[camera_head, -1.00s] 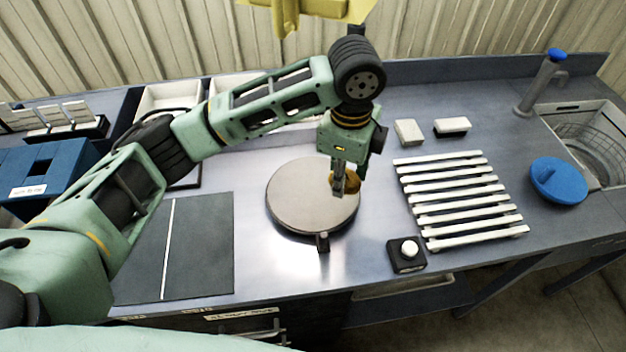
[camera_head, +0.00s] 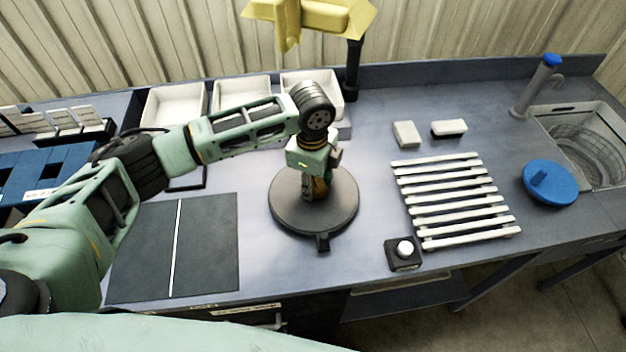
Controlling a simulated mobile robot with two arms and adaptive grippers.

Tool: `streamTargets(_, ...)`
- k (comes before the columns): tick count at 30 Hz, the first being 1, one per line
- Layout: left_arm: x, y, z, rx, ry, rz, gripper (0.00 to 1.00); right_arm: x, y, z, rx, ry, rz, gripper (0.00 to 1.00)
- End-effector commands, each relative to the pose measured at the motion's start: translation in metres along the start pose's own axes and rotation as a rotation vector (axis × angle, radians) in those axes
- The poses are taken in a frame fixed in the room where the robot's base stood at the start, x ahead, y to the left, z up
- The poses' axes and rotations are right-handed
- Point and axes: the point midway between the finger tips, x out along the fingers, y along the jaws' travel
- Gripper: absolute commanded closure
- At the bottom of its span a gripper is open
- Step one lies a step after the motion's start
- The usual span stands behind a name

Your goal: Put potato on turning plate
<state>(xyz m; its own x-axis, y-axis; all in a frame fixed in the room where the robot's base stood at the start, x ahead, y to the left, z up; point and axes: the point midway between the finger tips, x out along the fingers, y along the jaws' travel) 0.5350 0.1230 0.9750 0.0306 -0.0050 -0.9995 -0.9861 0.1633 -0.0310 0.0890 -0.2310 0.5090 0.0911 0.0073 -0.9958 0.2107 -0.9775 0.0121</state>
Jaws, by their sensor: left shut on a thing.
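The turning plate (camera_head: 335,212) is a round grey disc on the bench, with a small dark knob at its front edge. My left gripper (camera_head: 312,196) points down over the middle of the plate. It is shut on the potato (camera_head: 308,188), a brown-yellow thing of which only a small part shows between the fingers. I cannot tell whether the potato touches the plate. My right gripper is not in view.
A white slatted rack (camera_head: 455,200) lies right of the plate, with a black box with a white button (camera_head: 403,252) in front. White trays (camera_head: 312,90) stand behind. A dark mat (camera_head: 210,250) lies left. A blue lid (camera_head: 550,185) is near the sink.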

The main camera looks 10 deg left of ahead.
Motion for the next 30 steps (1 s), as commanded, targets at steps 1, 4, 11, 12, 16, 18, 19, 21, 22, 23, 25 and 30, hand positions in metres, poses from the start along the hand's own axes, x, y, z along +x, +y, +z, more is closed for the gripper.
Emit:
streamTargets(1, 0.000, 0.000, 0.000, 0.000, 0.001, -0.001, 0.93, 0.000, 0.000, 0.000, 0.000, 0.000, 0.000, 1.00)
streamTargets(4, 0.001, 0.000, 0.000, 0.000, 0.001, 0.000, 0.93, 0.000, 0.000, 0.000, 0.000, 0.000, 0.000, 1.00)
streamTargets(11, 0.002, 0.000, 0.000, 0.000, 0.001, 0.000, 0.51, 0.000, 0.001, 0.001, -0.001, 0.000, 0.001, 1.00)
streamTargets(12, 0.002, 0.000, 0.000, 0.000, 0.000, 0.000, 0.47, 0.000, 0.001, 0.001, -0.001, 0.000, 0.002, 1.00)
streamTargets(16, 0.002, 0.000, 0.000, 0.000, 0.001, 0.000, 0.46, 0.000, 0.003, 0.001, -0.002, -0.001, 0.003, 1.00)
streamTargets(18, 0.002, 0.000, 0.000, 0.000, 0.000, 0.000, 0.46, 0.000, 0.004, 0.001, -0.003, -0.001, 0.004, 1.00)
streamTargets(19, 0.002, 0.000, 0.000, 0.000, 0.000, 0.000, 0.46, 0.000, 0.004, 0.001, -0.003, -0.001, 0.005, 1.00)
streamTargets(21, 0.002, 0.000, 0.000, 0.000, 0.000, 0.000, 0.46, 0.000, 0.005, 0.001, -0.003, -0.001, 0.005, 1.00)
streamTargets(22, 0.001, 0.000, 0.000, 0.000, 0.001, -0.001, 0.46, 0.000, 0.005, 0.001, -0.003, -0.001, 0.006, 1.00)
streamTargets(23, -0.001, 0.000, 0.000, 0.000, 0.000, -0.001, 0.46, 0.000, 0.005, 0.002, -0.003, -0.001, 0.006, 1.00)
streamTargets(25, -0.006, -0.001, -0.001, 0.000, 0.001, -0.002, 0.46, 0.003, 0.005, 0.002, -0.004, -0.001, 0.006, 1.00)
streamTargets(30, -0.034, -0.002, -0.001, 0.001, 0.002, -0.005, 0.46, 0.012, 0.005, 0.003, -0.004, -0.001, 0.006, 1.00)
